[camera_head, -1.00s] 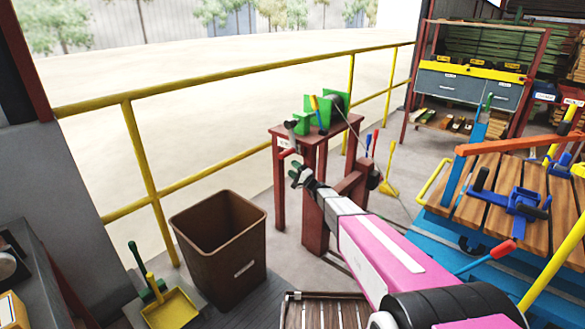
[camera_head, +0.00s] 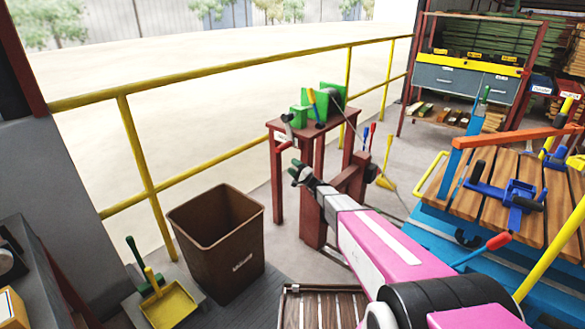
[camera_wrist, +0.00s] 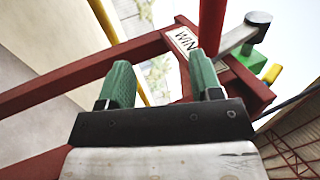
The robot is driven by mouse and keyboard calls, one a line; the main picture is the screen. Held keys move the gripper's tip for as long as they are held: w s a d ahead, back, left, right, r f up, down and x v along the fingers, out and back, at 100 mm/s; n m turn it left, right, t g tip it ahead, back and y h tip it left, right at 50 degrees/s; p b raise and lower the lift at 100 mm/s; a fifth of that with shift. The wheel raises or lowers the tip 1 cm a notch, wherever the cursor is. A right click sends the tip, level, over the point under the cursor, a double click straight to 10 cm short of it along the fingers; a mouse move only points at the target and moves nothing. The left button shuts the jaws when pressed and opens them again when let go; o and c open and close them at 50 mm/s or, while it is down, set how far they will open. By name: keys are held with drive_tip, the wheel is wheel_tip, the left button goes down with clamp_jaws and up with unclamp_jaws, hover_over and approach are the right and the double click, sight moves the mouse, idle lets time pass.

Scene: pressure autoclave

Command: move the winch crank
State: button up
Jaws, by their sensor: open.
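The winch crank has a grey arm (camera_head: 289,129) and a red handle (camera_head: 283,147). It sits at the left end of the green winch (camera_head: 318,108) on a dark red stand (camera_head: 277,190). In the wrist view the red handle (camera_wrist: 212,28) rises just behind the right finger, and the grey arm (camera_wrist: 240,38) runs up right to a dark round end. My gripper (camera_head: 298,173) is open and just below the handle in the head view. In the wrist view my green-tipped fingers (camera_wrist: 162,75) are apart with nothing held between them. The handle is not between them; contact cannot be told.
A sign (camera_wrist: 186,40) marks the stand's edge. Red stand beams surround my gripper. A brown bin (camera_head: 218,240) is at left, a yellow railing (camera_head: 130,140) behind, and a slatted blue cart (camera_head: 470,205) at right.

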drive_tip(key=v, duration=1)
